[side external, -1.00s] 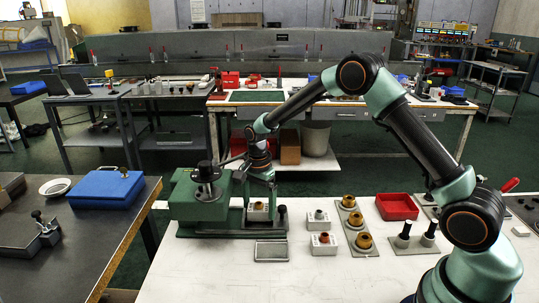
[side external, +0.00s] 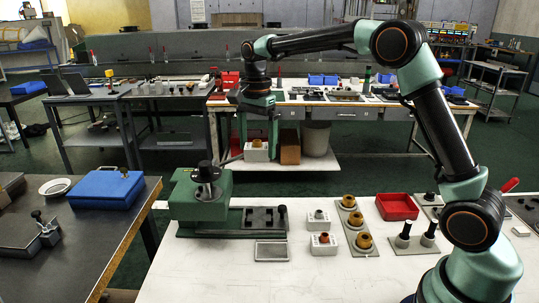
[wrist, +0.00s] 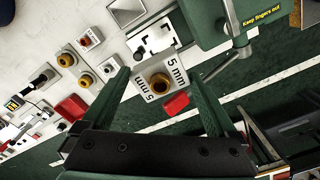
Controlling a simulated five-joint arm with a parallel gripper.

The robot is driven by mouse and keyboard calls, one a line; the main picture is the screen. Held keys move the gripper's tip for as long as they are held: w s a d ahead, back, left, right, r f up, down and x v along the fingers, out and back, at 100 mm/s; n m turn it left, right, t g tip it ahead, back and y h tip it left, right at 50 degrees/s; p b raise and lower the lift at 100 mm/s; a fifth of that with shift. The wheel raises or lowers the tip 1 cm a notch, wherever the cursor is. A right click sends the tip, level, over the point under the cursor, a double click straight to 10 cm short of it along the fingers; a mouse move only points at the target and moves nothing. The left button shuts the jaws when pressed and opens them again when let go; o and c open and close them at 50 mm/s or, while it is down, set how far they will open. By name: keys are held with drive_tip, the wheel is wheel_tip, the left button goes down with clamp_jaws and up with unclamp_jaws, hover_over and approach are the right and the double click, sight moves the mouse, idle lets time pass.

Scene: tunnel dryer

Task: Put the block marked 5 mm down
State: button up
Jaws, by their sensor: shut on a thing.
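The block marked 5 mm (side external: 256,155) is white with a brass-coloured ring on top. My gripper (side external: 257,143) is shut on it and holds it in the air above and behind the green press fixture (side external: 205,208). In the wrist view the block (wrist: 151,93) sits between the two fingers of my gripper (wrist: 158,80), its "5 mm" marks readable. The fixture's dark nest plate (side external: 262,219) is empty of any block.
Two other white blocks, one with a grey ring (side external: 318,224) and one with a reddish ring (side external: 324,249), stand right of the fixture. A plate of brass rings (side external: 352,229), a red tray (side external: 397,207) and a grey plate (side external: 271,251) are nearby. The white table's front is clear.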

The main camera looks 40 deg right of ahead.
drive_tip(key=shift+s+r, duration=0.1)
drive_tip(key=shift+r, duration=0.3)
drive_tip(key=shift+s+a+r, duration=0.15)
drive_tip(key=shift+s+a, duration=0.1)
drive_tip(key=shift+s, duration=0.05)
drive_tip(key=s+a+f, duration=0.2)
drive_tip(key=s+a, duration=0.3)
drive_tip(key=s, duration=0.4)
drive_tip(key=f, duration=1.9)
drive_tip(key=shift+s+d+f, duration=0.15)
drive_tip(key=shift+d+f, duration=0.05)
drive_tip(key=shift+f, duration=0.1)
drive_tip(key=shift+f, duration=0.15)
drive_tip(key=o, duration=1.4)
